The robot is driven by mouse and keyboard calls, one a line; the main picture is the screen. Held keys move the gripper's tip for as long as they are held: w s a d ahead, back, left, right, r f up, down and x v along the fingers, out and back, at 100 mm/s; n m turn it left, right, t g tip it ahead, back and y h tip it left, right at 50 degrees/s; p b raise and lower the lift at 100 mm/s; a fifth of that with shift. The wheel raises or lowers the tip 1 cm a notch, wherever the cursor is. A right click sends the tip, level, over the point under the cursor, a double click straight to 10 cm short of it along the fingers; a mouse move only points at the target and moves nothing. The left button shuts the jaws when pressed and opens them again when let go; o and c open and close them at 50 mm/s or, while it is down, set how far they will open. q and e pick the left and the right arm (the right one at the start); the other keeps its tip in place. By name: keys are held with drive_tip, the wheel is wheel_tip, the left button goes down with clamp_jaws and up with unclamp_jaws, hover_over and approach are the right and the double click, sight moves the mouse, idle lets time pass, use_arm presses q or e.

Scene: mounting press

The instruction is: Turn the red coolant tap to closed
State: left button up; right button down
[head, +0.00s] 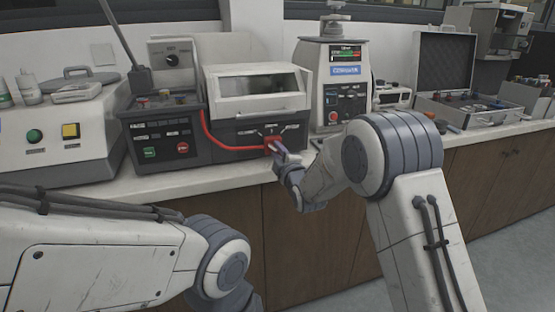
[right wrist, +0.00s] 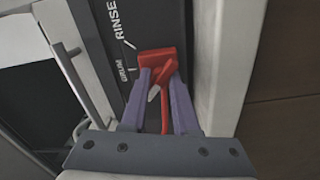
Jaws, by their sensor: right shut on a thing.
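The red coolant tap (head: 272,141) sits on the dark front panel of the white machine with a window, at the right end of a red hose (head: 222,143). My right gripper (head: 281,149) reaches it from the right. In the right wrist view, the purple fingers of my right gripper (right wrist: 161,85) are shut around the red tap (right wrist: 157,62). The words RINSE and DRUM are printed beside it. Part of the tap is hidden between the fingers. My left arm enters at the lower left of the head view; its gripper is out of view.
The windowed machine (head: 255,87) stands on a pale worktop (head: 190,178). A dark control box (head: 165,130) with green and red buttons is on its left. A white press unit (head: 342,118) stands on its right, with an open case (head: 445,70) farther right.

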drive_tip(key=shift+n+b, duration=0.7)
drive_tip(key=shift+n, duration=0.5)
drive_tip(key=c, duration=0.8)
unclamp_jaws()
drive_tip(key=shift+o, duration=0.2)
drive_tip(key=v, duration=1)
drive_tip(key=shift+s, duration=0.2)
drive_tip(key=shift+d, duration=0.1)
